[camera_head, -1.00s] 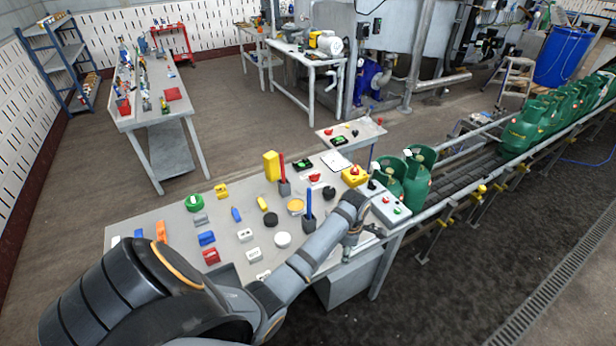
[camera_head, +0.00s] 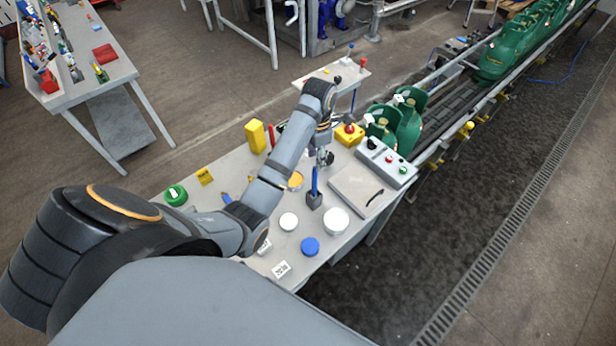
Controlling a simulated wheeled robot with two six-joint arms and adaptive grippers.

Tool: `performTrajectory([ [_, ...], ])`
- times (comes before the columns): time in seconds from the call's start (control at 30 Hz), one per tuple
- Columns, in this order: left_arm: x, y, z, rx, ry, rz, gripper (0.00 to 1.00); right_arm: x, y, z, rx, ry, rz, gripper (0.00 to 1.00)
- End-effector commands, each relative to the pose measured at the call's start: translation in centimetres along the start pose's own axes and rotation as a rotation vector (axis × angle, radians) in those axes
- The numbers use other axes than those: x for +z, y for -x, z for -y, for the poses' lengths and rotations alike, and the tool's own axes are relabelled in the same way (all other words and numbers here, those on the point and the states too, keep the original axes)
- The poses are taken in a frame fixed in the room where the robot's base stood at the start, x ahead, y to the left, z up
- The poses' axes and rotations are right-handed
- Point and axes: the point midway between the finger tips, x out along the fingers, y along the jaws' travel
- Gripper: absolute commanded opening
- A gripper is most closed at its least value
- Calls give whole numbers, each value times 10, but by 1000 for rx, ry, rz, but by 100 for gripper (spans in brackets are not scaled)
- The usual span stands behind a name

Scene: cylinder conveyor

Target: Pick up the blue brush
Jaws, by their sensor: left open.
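The blue brush (camera_head: 315,181) stands upright in a small grey block-shaped holder (camera_head: 314,201) on the grey table. My left gripper (camera_head: 325,158) is open and empty, just above and behind the top of the blue handle in the picture. The gripper is small here, and I cannot tell whether it touches the handle. My left arm crosses the table from the lower left and hides part of its surface. My right gripper is not in view.
A white round container (camera_head: 336,221), a white disc (camera_head: 289,221) and a blue disc (camera_head: 310,246) lie near the brush. A grey box with buttons (camera_head: 387,163), a yellow box (camera_head: 348,135) and a flat grey lid (camera_head: 356,189) are to the right. Green cylinders (camera_head: 408,122) stand beyond.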

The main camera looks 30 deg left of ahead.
Motion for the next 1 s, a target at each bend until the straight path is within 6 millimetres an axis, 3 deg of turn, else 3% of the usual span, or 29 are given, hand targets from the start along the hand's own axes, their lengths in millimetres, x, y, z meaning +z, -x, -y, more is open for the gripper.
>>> performTrajectory([
  [0.37, -1, -53, 0, 0, 0, 0, 43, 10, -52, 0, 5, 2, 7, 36],
  [0.57, -1, -55, 1, 0, -1, 0, 43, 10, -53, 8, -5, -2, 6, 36],
  [0.9, -8, -107, 6, 0, -1, 0, 43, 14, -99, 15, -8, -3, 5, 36],
  [1.0, -7, -107, 5, 1, -1, 1, 43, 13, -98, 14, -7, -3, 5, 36],
])
